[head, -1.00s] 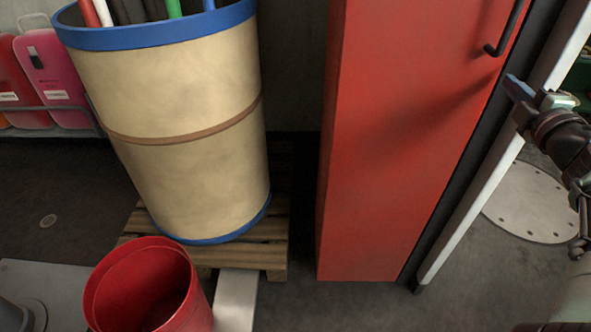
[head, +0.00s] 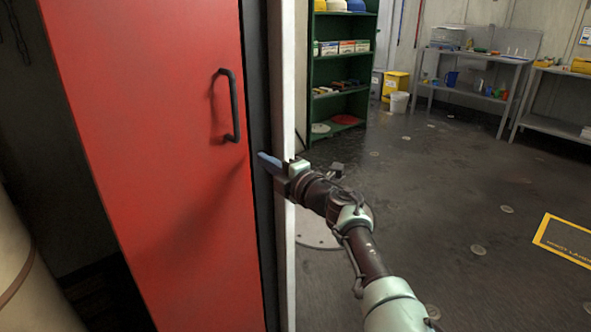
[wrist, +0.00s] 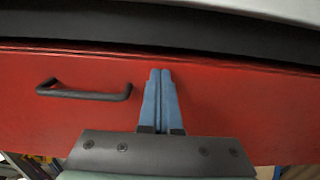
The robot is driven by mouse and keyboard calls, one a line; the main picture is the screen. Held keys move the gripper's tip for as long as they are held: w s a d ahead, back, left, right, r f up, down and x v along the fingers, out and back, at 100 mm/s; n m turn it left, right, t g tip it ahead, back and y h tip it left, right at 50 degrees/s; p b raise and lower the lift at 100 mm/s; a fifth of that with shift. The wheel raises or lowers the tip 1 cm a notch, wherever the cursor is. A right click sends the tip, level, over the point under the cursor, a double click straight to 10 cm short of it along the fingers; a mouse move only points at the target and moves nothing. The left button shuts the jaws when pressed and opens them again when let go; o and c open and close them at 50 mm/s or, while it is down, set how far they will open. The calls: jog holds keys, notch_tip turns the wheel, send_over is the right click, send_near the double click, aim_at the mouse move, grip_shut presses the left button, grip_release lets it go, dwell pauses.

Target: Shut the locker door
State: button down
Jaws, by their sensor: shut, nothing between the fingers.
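The locker door (head: 165,190) is a tall red panel at the left of the head view, with a black bar handle (head: 234,105) near its right edge. In the wrist view the red door (wrist: 220,105) spans the picture, and the handle (wrist: 85,92) lies left of the fingers. My gripper (head: 264,160) is shut and empty, its blue fingers together. Its tips are at the door's handle-side edge, a little below the handle. The wrist view shows the fingertips (wrist: 161,72) over the red face near that edge. I cannot tell whether they touch it.
A dark strip (head: 262,200) and a white post (head: 288,240) run along the door's right edge. A cream drum (head: 30,270) stands at the lower left. A green shelf (head: 340,65) and grey workbenches (head: 480,65) stand behind. The floor at right is largely clear.

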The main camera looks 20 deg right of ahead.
jog(key=p+v, duration=0.6)
jog(key=v, duration=0.5)
jog(key=w+a+r+m+t+y, duration=0.1)
jog(key=w+a+r+t+y, duration=0.15)
jog(key=a+r, duration=0.8)
jog(key=s+a+r+m+t+h, duration=0.1)
jog(key=s+a+r+m+t, duration=0.15)
jog(key=r, duration=0.55)
jog(key=s+a+r+m+t+h, duration=0.1)
jog(key=s+a+r+m+t, duration=0.2)
jog(key=r, duration=0.4)
jog(key=s+a+r+m+t+h, duration=0.1)
jog(key=s+a+r+m, duration=0.25)
jog(key=r, duration=0.45)
jog(key=s+r+m+t+h, duration=0.1)
jog(key=s+r+m+h, duration=0.25)
jog(key=s+m, duration=0.45)
jog(key=s+r+m+h, duration=0.2)
jog(key=s+r+m, duration=0.2)
jog(key=s, duration=0.8)
notch_tip(320, 180, up, 17)
jog(key=p, duration=1.7)
jog(key=shift+d, duration=0.15)
jog(key=shift+w+r, duration=0.1)
